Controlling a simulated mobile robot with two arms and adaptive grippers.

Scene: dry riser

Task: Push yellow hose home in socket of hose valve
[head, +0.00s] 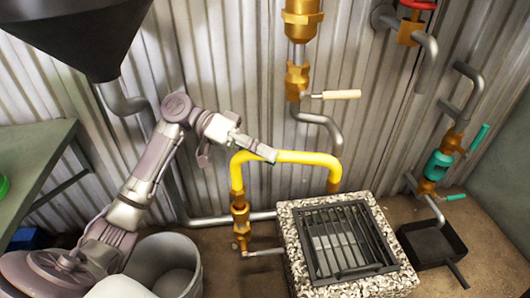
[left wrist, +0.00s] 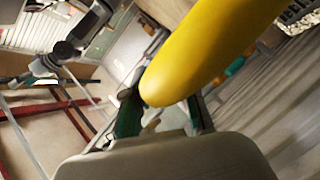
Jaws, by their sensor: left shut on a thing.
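The yellow hose (head: 300,157) forms an upside-down U in front of the wall. Its left leg comes down to the top of the brass hose valve (head: 240,217), which has a lever at its foot. I cannot tell how deep the hose sits in the socket. Its right leg ends in a brass fitting (head: 333,187) above the drain. My left gripper (head: 266,151) is shut on the hose near its upper left bend. The hose (left wrist: 205,50) fills the upper middle of the left wrist view and hides part of the fingers. My right gripper is not seen.
A stone-rimmed drain (head: 296,262) with a barred grate stands below the hose's right end. A grey bucket (head: 187,250) stands left of the valve. A brass valve with a pale handle (head: 340,94) is above the hose. A dark pan (head: 432,243) lies at right.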

